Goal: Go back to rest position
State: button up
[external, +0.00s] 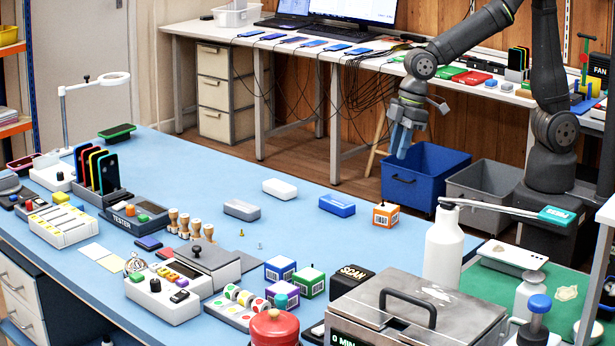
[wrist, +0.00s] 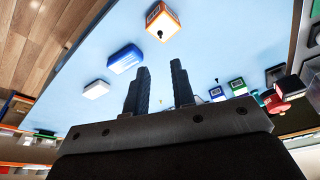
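My gripper (external: 402,139) hangs in the air past the far right edge of the blue table, in front of the blue bin in the external view. In the wrist view its two dark fingers (wrist: 160,88) stand apart with a gap between them and nothing in it, so it is open and empty. My arm reaches up from its base at the right and bends down to the gripper. No object touches the fingers.
A blue bin (external: 440,172) and grey bin (external: 480,188) are on the floor.

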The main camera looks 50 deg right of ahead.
aim_at(386, 205)
jog(key=x, duration=1.2)
jog(key=shift+f, duration=0.1)
jog(key=shift+r, duration=0.25)
